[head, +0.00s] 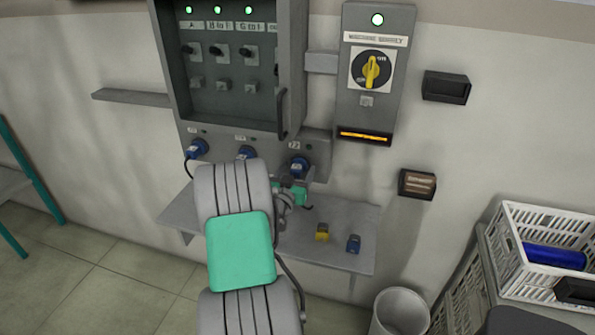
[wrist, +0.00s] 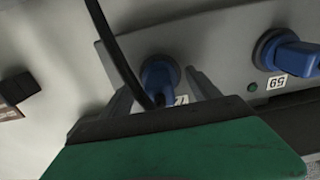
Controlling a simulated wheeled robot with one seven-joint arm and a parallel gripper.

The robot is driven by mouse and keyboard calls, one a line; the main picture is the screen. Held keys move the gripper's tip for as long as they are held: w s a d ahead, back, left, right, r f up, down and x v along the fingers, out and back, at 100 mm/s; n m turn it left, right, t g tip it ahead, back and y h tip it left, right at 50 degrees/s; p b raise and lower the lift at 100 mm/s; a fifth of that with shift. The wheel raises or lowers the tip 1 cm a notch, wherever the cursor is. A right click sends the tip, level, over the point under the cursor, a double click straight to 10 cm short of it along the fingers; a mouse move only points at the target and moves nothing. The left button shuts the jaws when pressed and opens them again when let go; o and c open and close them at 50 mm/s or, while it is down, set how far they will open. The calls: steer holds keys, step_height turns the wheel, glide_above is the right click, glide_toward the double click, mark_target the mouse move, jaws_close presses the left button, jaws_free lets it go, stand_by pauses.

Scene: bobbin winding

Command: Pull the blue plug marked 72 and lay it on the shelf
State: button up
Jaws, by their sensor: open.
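The blue plug marked 72 (head: 299,164) sits in the rightmost socket under the panel cabinet, its label just above it. In the wrist view the plug (wrist: 158,80) shows between the two grey fingers, with a black cable running past it and its label partly hidden. My gripper (head: 294,183) is open at this plug, a finger on each side; whether either touches it I cannot tell. The grey shelf (head: 345,216) is below the sockets, partly hidden by my arm.
Two more blue plugs (head: 197,148) (head: 246,153) sit in sockets to the left; the nearer one (wrist: 292,54) shows in the wrist view. A yellow padlock-like piece (head: 322,231) and a blue one (head: 353,244) occupy the shelf's right part. The cabinet handle (head: 282,112) hangs above.

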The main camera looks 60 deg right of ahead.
steer(key=shift+b, duration=0.4)
stand_by(0.3)
jaws_close()
stand_by(0.5)
steer(key=shift+s+a+b, duration=0.25)
steer(key=shift+a+b, duration=0.6)
steer(key=shift+a, duration=0.65)
steer(key=shift+s+a+b, duration=0.2)
steer(key=shift+a+b, duration=0.6)
steer(key=shift+a, duration=0.65)
